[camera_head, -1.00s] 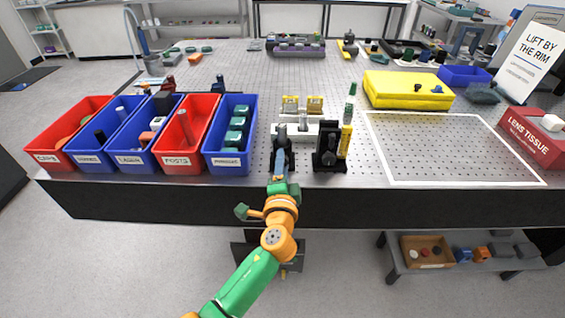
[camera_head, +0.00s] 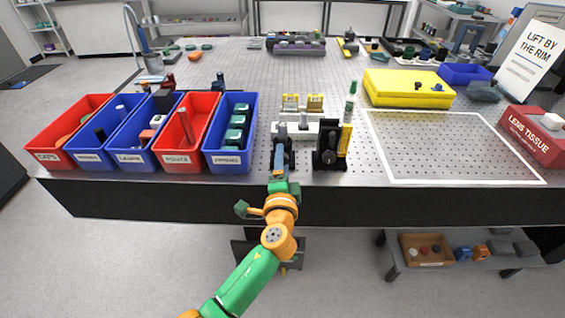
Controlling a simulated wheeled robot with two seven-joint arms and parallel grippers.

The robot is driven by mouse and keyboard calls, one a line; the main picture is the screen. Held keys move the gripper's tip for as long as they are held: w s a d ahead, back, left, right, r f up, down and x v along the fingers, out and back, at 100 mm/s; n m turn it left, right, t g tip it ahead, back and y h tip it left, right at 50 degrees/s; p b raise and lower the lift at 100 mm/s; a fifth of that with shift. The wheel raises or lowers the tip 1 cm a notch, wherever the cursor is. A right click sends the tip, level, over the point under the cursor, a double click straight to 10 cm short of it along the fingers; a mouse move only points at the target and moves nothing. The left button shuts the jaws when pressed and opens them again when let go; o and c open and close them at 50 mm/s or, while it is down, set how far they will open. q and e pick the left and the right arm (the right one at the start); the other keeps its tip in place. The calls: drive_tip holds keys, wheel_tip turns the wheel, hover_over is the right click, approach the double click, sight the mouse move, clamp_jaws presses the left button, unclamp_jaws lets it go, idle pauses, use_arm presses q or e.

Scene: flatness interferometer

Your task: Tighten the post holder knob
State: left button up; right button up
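My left gripper (camera_head: 281,150) reaches over the front edge of the perforated optical table (camera_head: 385,205), beside a small optics assembly. A white rail or base (camera_head: 299,127) with a grey post lies just beyond its tips. A black mount (camera_head: 330,148) with a round front part stands to the right of the gripper. The post holder knob is too small to make out. The gripper's fingers point away from me and hide what lies between them, so I cannot tell whether they are open. My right gripper is not in view.
Red and blue bins (camera_head: 230,133) stand on the left. Two yellow-topped pieces (camera_head: 302,103) and a green-capped bottle (camera_head: 350,108) stand behind the assembly. A yellow case (camera_head: 408,90), a white-outlined bare area (camera_head: 440,147) and a red lens tissue box (camera_head: 535,135) lie to the right.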

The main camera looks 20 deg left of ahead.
use_arm(q)
drive_tip(key=v, duration=0.7)
drive_tip(key=shift+b, duration=0.45)
drive_tip(key=s+f+n+g+h, duration=0.1)
drive_tip(key=s+f+g, duration=0.2)
drive_tip(key=f, duration=0.7)
drive_tip(key=s+f+g+h, duration=0.2)
drive_tip(key=s+f+g, duration=0.15)
drive_tip(key=f, duration=0.65)
drive_tip(key=s+f+n+g+h, duration=0.15)
drive_tip(key=s+f, duration=0.25)
drive_tip(key=f, duration=0.6)
drive_tip(key=s+a+f+n+g, duration=0.2)
drive_tip(key=s+f, duration=0.2)
drive_tip(key=s, duration=0.5)
drive_tip(key=s+a+f+n+g, duration=0.1)
drive_tip(key=s+f+n+g, duration=0.2)
drive_tip(key=s, duration=0.6)
drive_tip(key=s+a+f+n+g, duration=0.2)
drive_tip(key=s+f+g, duration=0.1)
drive_tip(key=s+f, duration=0.4)
drive_tip(key=shift+s+a+f+n, duration=0.15)
drive_tip(key=shift+s+a+n, duration=0.2)
drive_tip(key=shift+s, duration=0.8)
